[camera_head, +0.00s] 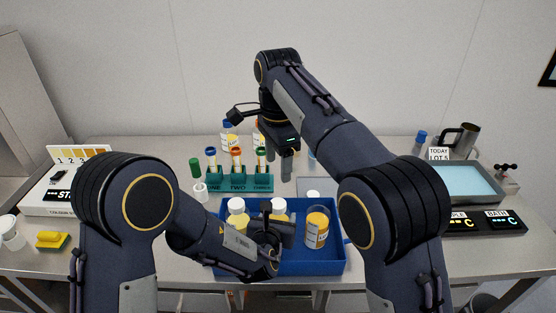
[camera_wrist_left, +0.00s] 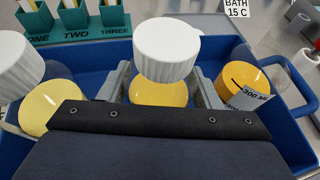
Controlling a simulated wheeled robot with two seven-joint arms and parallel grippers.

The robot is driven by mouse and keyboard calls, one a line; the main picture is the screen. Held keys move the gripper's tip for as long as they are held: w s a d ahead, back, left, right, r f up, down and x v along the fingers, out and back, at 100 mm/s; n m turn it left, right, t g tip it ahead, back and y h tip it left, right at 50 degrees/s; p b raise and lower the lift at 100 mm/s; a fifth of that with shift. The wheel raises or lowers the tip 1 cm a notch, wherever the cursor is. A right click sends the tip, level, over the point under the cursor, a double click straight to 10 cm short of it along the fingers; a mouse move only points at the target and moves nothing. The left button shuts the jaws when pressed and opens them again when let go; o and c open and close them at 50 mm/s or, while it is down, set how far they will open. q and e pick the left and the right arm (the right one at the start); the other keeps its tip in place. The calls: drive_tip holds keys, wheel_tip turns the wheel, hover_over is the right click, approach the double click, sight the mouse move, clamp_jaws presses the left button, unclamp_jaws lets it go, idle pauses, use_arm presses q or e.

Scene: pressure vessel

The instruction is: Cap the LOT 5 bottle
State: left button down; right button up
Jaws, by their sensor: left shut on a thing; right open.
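The left bottle (camera_wrist_left: 38,113) and the middle bottle (camera_wrist_left: 158,94) have white caps on top. My right gripper (camera_head: 287,165) is open and empty above the bench behind the tray.
A green rack (camera_head: 240,184) with several tubes stands behind the tray. A yellow block (camera_head: 52,240) lies at left. My arms hide part of the bench.

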use_arm(q)
drive_tip(key=shift+c, duration=1.9)
unclamp_jaws()
drive_tip(key=b+v, duration=0.1)
drive_tip(key=v, duration=0.6)
drive_tip(key=shift+s+b, duration=0.35)
drive_tip(key=shift+b, duration=0.05)
drive_tip(key=shift+s+a, duration=0.1)
